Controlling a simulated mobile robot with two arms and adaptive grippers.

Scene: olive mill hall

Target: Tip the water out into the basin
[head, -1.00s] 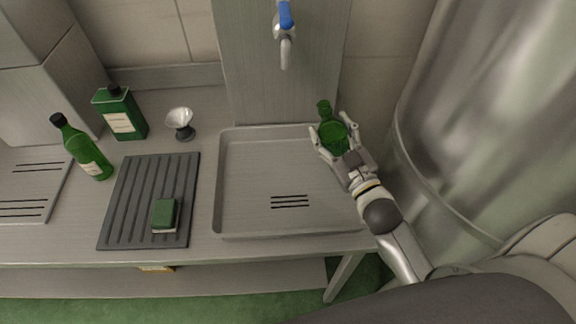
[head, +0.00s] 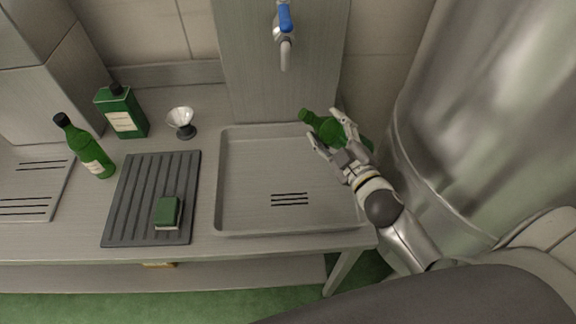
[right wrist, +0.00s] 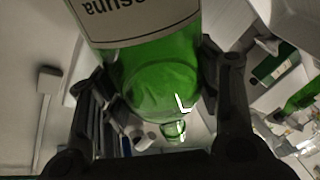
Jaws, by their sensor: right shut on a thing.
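My right gripper (head: 331,138) is shut on a green glass bottle (head: 326,125) above the back right corner of the basin (head: 250,178). The bottle is tilted, with its neck to the upper left, over the basin's back rim. In the right wrist view the bottle (right wrist: 160,75) fills the space between the fingers, and part of a pale label shows upside down. No stream of water can be made out. The basin is a shallow grey tray with dark drain slots and looks empty. My left gripper is not in view.
A tap with a blue handle (head: 285,18) hangs above the basin. Left of it are a ribbed dark mat (head: 135,200) with a green sponge (head: 167,212), a small metal funnel (head: 181,119), a green canister (head: 122,112) and another green bottle (head: 88,152). A large steel tank (head: 490,110) stands close on the right.

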